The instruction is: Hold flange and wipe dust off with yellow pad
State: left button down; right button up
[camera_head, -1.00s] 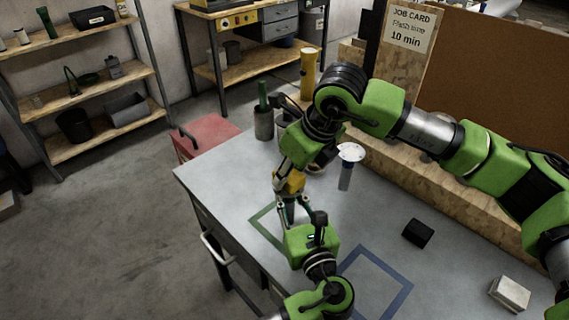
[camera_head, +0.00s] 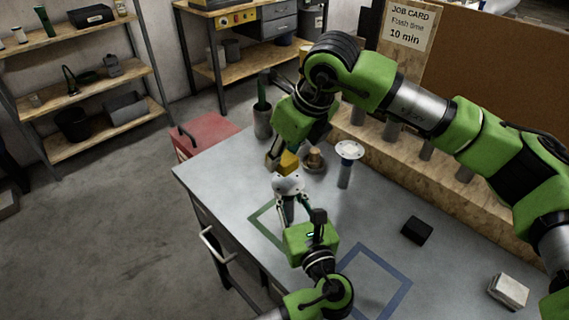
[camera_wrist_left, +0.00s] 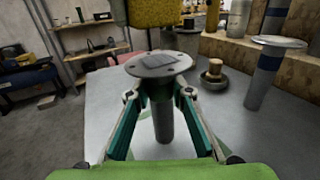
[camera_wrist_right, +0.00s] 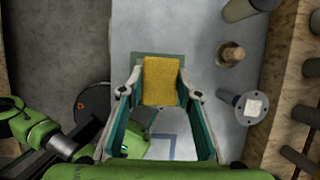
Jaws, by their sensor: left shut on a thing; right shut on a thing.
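My left gripper (camera_head: 291,207) is shut on the stem of a flange (camera_head: 289,184) and holds it upright, disc up, above the table. In the left wrist view the flange disc (camera_wrist_left: 135,66) bears a darker grey square patch, and its stem hangs between the fingers. My right gripper (camera_wrist_right: 160,92) is shut on the yellow pad (camera_wrist_right: 161,78). The pad (camera_head: 289,161) is just above the disc; in the left wrist view a gap shows between them. The pad hides the held flange in the right wrist view. A second flange (camera_head: 349,150) stands upright behind, with a pale square on its disc (camera_wrist_right: 250,104).
A wooden knob-like piece on a round base (camera_head: 314,160) stands near the second flange. The grey table (camera_head: 225,180) has green and blue (camera_head: 375,283) taped outlines. A black block (camera_head: 417,231) and a white block (camera_head: 509,291) lie to the right. A wooden rack with cylinders lines the back.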

jog(key=shift+r, duration=2.3)
pick_arm(q)
jog(key=c, duration=1.7)
grip_release()
jog(key=v, duration=1.2)
jog(key=shift+s+f, duration=0.1)
pick_arm(e)
jog(key=shift+f, duration=0.1)
